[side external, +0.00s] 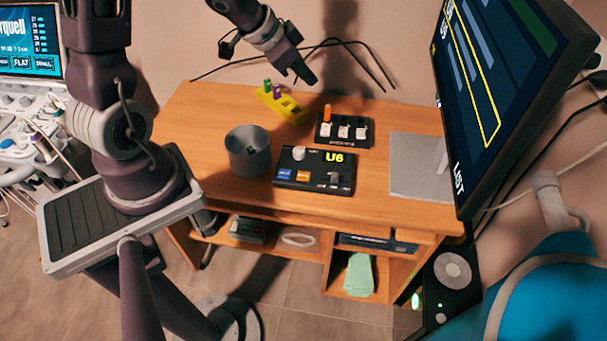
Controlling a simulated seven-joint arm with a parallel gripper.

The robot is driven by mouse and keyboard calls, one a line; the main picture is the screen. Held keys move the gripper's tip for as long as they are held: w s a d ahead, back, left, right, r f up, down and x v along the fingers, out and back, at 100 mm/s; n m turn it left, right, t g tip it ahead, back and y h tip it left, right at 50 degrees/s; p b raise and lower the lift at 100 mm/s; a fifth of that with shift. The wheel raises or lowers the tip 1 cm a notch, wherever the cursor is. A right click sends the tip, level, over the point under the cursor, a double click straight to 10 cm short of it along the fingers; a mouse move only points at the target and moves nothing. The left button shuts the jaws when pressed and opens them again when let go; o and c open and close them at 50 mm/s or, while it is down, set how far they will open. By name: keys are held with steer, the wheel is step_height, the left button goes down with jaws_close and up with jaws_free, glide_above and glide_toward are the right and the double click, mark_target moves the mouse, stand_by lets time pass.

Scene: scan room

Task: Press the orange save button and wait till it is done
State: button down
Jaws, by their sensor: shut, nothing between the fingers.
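A black control box (318,184) lies on the wooden desk, with a yellow "U6" readout on its top. Its orange button (303,177) is on the near side, just right of a blue button (284,174). The box also has a pale round knob (298,153) and a grey knob (334,178). The lettering on the buttons is too small to read surely. My gripper (308,78) is shut and empty. It hangs above the back of the desk, well apart from the box.
A grey cup (248,151) stands left of the box. Behind are a yellow holder (283,103) with green and purple items, and a black rack (343,131) with an orange item. A grey pad (419,166) lies right. A large monitor (505,80) overhangs the desk's right side.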

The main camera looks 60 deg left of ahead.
mark_target(300, 174)
steer(key=s+d+f+g+h, duration=0.3)
steer(key=s+d+f+h, duration=0.3)
steer(key=f+h, duration=0.1)
steer(key=shift+s+d+f+m+h, duration=0.15)
steer(key=shift+d+f+m+h, duration=0.15)
steer(key=shift+f, duration=0.5)
steer(key=shift+f, duration=4.4)
steer(key=shift+f, duration=0.15)
steer(key=shift+f, duration=0.3)
